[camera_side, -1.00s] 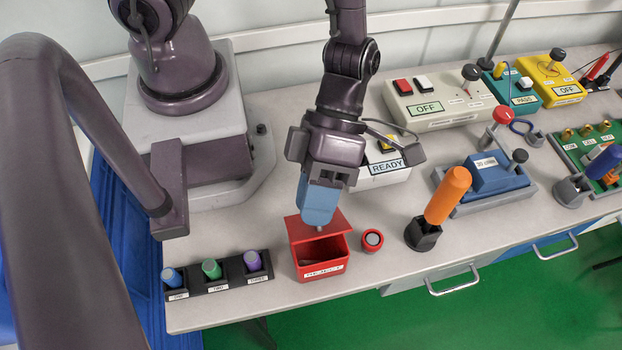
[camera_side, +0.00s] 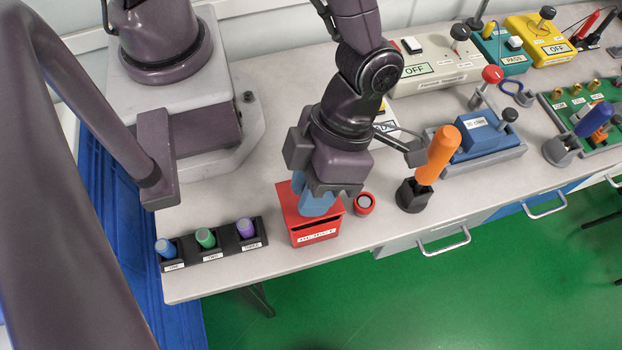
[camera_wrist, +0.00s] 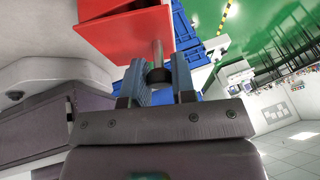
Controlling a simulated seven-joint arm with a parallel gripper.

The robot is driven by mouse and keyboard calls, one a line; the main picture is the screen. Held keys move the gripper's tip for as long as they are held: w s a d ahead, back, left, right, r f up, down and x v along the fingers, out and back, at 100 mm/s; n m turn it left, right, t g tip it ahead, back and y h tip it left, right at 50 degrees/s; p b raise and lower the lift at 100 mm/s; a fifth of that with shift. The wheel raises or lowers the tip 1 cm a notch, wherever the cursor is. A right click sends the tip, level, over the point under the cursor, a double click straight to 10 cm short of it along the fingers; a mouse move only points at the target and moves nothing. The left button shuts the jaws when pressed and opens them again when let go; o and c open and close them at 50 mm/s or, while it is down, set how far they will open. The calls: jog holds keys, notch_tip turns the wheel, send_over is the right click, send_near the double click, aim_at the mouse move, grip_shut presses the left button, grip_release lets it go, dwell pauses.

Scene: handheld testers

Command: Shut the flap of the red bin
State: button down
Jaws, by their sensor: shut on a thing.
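The red bin (camera_side: 316,238) stands near the table's front edge, its labelled front wall facing the camera. Its red flap (camera_side: 287,200) lies low over the top in the side view, with a thin dark line under its front edge. Whether it is fully flush I cannot tell. My gripper (camera_side: 316,206) is right over the flap, its blue fingers hiding part of it. In the wrist view, my gripper (camera_wrist: 160,82) is shut on the flap's grey metal peg (camera_wrist: 157,55), which stands out from the red flap (camera_wrist: 125,32).
A red round container (camera_side: 364,204) stands close right of the bin. An orange-handled tool (camera_side: 438,155) in a dark holder is farther right, near my wrist's side bracket. A black rack (camera_side: 216,243) with three coloured cylinders is at left. Bare table lies between rack and bin.

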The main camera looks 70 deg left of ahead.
dwell(0.3)
jog(key=c, duration=0.9)
grip_release()
jog(key=shift+c, duration=0.2)
jog(key=shift+a+r, duration=0.1)
jog(key=shift+a, duration=0.05)
